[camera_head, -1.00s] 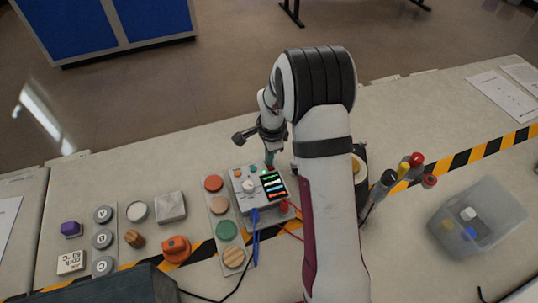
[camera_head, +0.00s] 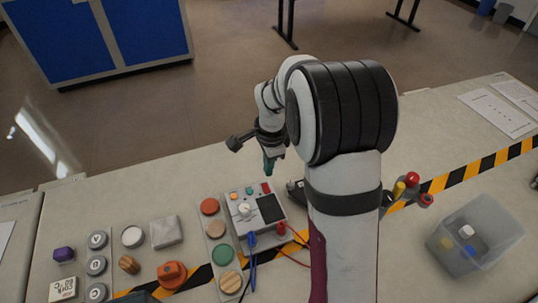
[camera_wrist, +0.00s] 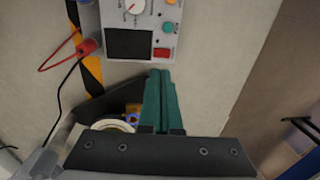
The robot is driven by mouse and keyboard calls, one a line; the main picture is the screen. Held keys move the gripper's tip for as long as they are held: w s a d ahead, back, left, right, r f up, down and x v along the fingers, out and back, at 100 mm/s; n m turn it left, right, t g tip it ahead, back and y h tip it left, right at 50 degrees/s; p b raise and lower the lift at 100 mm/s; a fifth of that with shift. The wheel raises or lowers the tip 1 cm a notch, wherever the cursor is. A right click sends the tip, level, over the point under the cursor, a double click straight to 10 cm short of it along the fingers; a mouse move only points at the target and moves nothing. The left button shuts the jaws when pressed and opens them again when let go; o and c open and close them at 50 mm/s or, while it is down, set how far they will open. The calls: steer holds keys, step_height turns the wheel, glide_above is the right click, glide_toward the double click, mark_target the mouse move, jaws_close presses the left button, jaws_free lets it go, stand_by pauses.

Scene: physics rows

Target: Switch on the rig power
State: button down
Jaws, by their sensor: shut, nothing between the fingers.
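The rig is a grey box (camera_head: 238,226) with a white knob (camera_head: 244,209), a dark screen (camera_head: 270,207) and small orange, teal and red controls along its far edge. The red control (camera_head: 266,187) also shows in the wrist view (camera_wrist: 161,53), beside the dark screen (camera_wrist: 130,43) and below a round teal button (camera_wrist: 170,27). My gripper (camera_head: 269,172) has green fingers, pressed together and empty. They are above the box's far edge, near the red control. In the wrist view the fingertips (camera_wrist: 158,74) appear just short of it; no contact shows.
Round coloured pads (camera_head: 223,254) stand left of the box. A clear bin (camera_head: 478,240) is at the right. Several upright coloured-capped items (camera_head: 398,190) stand beside my arm. Free table lies behind the box.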

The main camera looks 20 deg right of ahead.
step_height(320, 180, up, 6)
glide_above(265, 185)
steer(key=s, duration=0.3)
steer(key=shift+s+f, duration=0.15)
steer(key=shift+f, duration=0.05)
steer(key=w+f, duration=0.1)
steer(key=f, duration=0.3)
steer(key=w+f, duration=0.1)
steer(key=f, duration=0.4)
steer(key=w+f, duration=0.1)
steer(key=f, duration=0.3)
steer(key=shift+w+f, duration=0.1)
steer(key=shift+f, duration=0.3)
steer(key=shift+f, duration=0.25)
steer(key=shift+s+r, duration=0.15)
steer(key=shift+s, duration=0.65)
